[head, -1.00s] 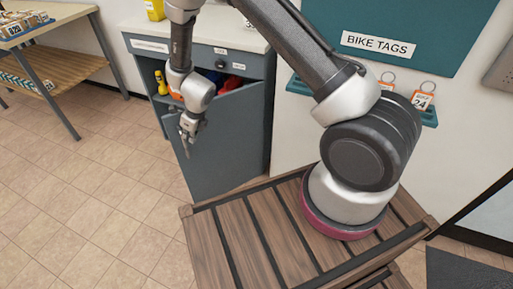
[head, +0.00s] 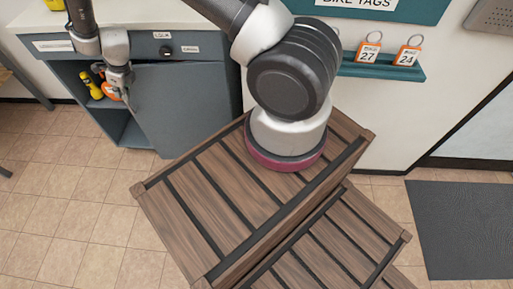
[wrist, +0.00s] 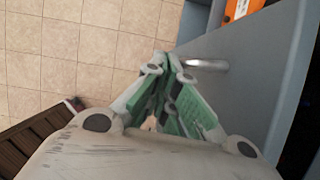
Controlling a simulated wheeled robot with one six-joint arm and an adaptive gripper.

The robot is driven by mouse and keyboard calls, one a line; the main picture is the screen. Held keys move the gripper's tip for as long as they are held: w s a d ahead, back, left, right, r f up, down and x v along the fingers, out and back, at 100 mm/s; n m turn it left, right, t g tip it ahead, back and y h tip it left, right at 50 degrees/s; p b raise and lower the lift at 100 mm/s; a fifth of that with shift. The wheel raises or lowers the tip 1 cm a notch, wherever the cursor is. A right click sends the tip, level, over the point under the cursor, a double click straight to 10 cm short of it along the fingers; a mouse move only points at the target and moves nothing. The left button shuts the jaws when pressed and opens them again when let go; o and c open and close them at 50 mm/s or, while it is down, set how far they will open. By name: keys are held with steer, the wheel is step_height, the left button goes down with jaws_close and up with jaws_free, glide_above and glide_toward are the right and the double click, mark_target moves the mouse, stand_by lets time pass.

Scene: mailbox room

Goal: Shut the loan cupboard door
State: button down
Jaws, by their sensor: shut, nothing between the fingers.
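The loan cupboard is a blue-grey unit with a pale worktop (head: 130,14). Its door (head: 190,105) is hinged at the right and stands part open, leaving a gap at the left. My gripper (head: 128,92) is shut and empty at the door's free left edge in the head view. In the wrist view my closed fingers (wrist: 166,62) are beside the outer face of the door (wrist: 240,75), close to its metal handle (wrist: 207,64). I cannot tell whether they touch the door.
A yellow item (head: 91,86) and an orange item (head: 111,91) sit inside the cupboard. A wall rack (head: 385,68) with bike tags is at the right. A dark mat (head: 460,225) lies on the floor.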

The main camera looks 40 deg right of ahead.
steer(key=shift+w+d, duration=0.45)
steer(key=shift+w, duration=0.25)
steer(key=shift+w+d, duration=0.4)
steer(key=shift+w, duration=0.25)
steer(key=shift+w+d, duration=0.45)
steer(key=shift+w, duration=0.25)
steer(key=shift+s, duration=0.15)
